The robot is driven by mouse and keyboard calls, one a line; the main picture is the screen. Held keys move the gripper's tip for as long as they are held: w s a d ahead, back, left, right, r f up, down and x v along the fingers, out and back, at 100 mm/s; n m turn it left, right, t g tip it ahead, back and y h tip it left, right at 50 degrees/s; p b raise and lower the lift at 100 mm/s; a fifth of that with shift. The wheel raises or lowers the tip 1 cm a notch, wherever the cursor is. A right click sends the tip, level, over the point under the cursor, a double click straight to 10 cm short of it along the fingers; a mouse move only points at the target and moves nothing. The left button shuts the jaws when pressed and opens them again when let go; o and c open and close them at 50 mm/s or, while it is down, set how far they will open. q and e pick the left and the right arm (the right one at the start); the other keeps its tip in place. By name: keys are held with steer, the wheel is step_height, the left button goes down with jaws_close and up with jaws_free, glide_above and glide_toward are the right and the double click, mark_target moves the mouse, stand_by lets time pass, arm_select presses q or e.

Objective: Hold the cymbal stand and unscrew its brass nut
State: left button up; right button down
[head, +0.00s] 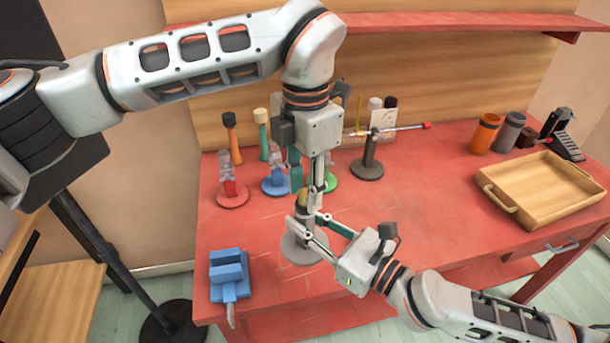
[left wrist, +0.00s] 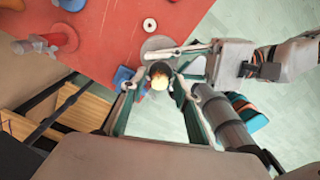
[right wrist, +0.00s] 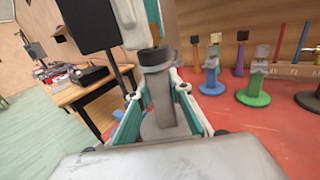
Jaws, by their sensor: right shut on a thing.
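The cymbal stand stands upright near the table's front edge, its round grey base (head: 300,250) on the red top. Its grey post shows in the right wrist view (right wrist: 165,112), with a dark band near the top. My right gripper (head: 306,221) is shut on the post from the front right. My left gripper (head: 307,192) points down over the stand's top. In the left wrist view, its fingers stand apart on either side of the brass nut (left wrist: 159,84), which has a dark ring around it. In the head view my left fingers mostly hide the nut.
A blue vise-like block (head: 229,272) sits at the front left. Stands with red (head: 232,195), blue (head: 275,184) and dark (head: 367,168) bases stand behind. A wooden tray (head: 540,188) is at right. The red tabletop between is clear.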

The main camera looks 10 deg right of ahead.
mark_target(305, 192)
arm_select(q)
jaws_close()
steer(key=shift+n, duration=0.4)
steer(key=shift+r, duration=0.1)
stand_by(0.5)
steer(key=shift+r, duration=0.8)
steer(key=shift+r, duration=0.3)
steer(key=shift+r, duration=1.85)
